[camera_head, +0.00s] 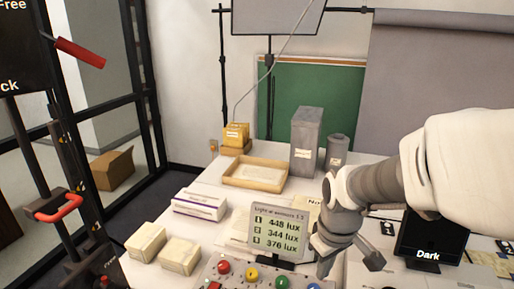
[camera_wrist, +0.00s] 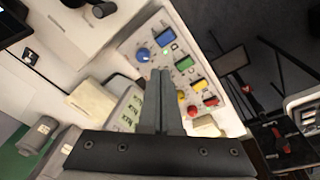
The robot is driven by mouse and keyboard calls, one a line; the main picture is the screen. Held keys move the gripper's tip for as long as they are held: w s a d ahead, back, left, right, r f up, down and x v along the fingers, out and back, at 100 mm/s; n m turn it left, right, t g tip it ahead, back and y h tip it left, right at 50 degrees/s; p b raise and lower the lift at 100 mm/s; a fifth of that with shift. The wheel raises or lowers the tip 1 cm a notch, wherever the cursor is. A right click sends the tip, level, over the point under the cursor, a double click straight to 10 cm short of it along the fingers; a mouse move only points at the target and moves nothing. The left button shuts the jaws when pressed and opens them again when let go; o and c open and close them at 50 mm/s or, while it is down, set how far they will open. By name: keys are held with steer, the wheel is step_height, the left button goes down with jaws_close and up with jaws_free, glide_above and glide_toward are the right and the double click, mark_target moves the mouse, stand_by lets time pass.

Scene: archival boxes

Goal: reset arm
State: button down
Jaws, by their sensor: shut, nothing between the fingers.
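My gripper (camera_head: 345,262) hangs over the front of the white table, at the right of the small light display (camera_head: 278,232). In the wrist view my gripper (camera_wrist: 161,74) has its two fingers pressed together with nothing between them. The fingers point at the button panel (camera_wrist: 135,45), which carries coloured knobs and buttons. I cannot tell from the wrist view how far the fingertips are from the panel. My arm comes in from the right in the head view.
A wooden tray (camera_head: 232,182), grey boxes (camera_head: 306,140) and a yellow box (camera_head: 236,135) stand at the back. Cream boxes (camera_head: 180,254) and a white-purple box (camera_head: 199,205) lie left. A dark screen (camera_head: 428,238) reading "Dark" stands right of my gripper.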

steer(key=s+r+m+t+p, duration=0.2)
steer(key=s+r+m, duration=0.1)
steer(key=s+r, duration=0.2)
steer(key=s+r+m+t+p, duration=0.1)
steer(key=s+r+m+p, duration=0.1)
steer(key=s+r, duration=0.4)
step_height(320, 180, up, 5)
steer(key=shift+f+m+t, duration=0.2)
steer(key=shift+m+t, duration=0.2)
steer(key=shift+s+a, duration=0.1)
